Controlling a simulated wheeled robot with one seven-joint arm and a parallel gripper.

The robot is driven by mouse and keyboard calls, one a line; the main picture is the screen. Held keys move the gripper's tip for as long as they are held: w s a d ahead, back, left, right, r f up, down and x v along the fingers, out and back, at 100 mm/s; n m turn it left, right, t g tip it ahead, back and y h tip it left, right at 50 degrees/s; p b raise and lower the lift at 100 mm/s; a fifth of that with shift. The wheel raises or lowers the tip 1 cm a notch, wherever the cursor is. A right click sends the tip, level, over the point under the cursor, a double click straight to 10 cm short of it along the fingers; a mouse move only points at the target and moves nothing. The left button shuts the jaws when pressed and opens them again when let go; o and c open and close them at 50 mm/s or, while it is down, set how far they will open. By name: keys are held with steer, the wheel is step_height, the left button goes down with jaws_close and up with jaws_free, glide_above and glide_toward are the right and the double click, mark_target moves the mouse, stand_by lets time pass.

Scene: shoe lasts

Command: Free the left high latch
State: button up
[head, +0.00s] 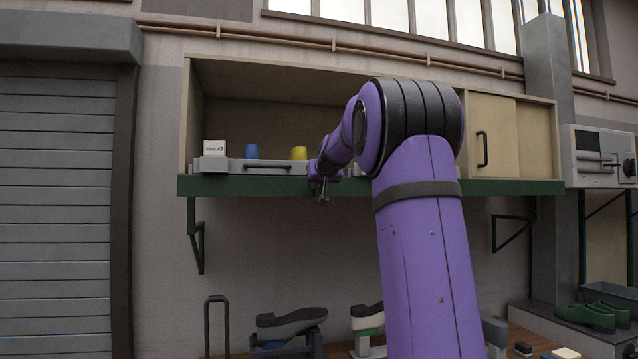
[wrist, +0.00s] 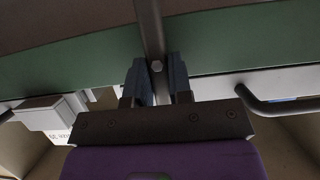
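The latch shows in the wrist view as a grey metal bar (wrist: 150,28) with a bolt head on it, crossing the green shelf edge. In the head view my gripper (head: 322,190) is at the front edge of the green shelf (head: 250,186), left of my purple arm, with a small dark bar end hanging there. In the wrist view the two dark fingers of my gripper (wrist: 157,82) stand on either side of the bar, close against it with little gap. My arm hides the shelf right of the gripper.
A light grey drawer-like unit (head: 215,164) with a dark handle sits on the shelf, near a white box (head: 214,147), blue cup (head: 251,151) and yellow cup (head: 299,153). A sliding door (head: 495,135) closes the cabinet's right side. Shoe forms (head: 290,322) stand below.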

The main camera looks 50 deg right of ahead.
jaws_close()
steer(key=shift+s+d+f+m+t+y, duration=0.2)
steer(key=shift+m+t+y, duration=0.7)
steer(key=shift+m, duration=1.35)
steer(key=shift+s+d+f+m+t+y, duration=0.1)
steer(key=shift+d+f+m+t+y, duration=0.3)
steer(key=shift+m+t, duration=1.4)
steer(key=shift+s+d+f+m+t+y, duration=0.15)
steer(key=shift+m+t+y, duration=0.5)
steer(key=shift+m, duration=2.1)
steer(key=shift+a, duration=0.1)
steer(key=o, duration=0.6)
jaws_free()
